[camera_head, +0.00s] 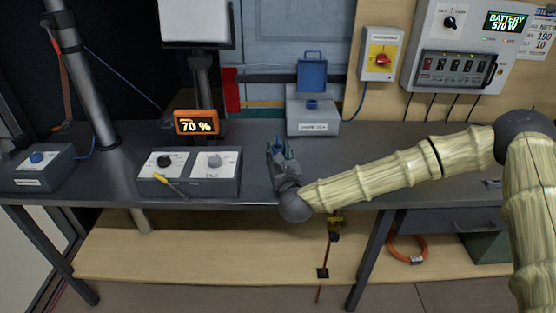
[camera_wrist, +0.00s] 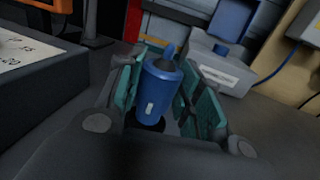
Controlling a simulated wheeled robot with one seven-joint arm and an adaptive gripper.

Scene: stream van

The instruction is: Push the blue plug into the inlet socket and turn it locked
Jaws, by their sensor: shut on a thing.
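My gripper (camera_head: 280,152) is low over the dark bench, in front and to the left of the grey inlet box. In the wrist view its teal-padded fingers (camera_wrist: 160,92) stand either side of the blue plug (camera_wrist: 162,95) and are shut on it. The plug is a blue cylinder with a pale mark on its side, roughly upright. The grey inlet box (camera_head: 312,120) has its blue lid (camera_head: 312,75) raised and a blue socket (camera_head: 312,104) on top. The box also shows in the wrist view (camera_wrist: 225,75). The plug is apart from the socket.
A box with a blue knob (camera_head: 45,168) is far left. A red-handled isolator (camera_head: 380,54) and switch panel are on the wall.

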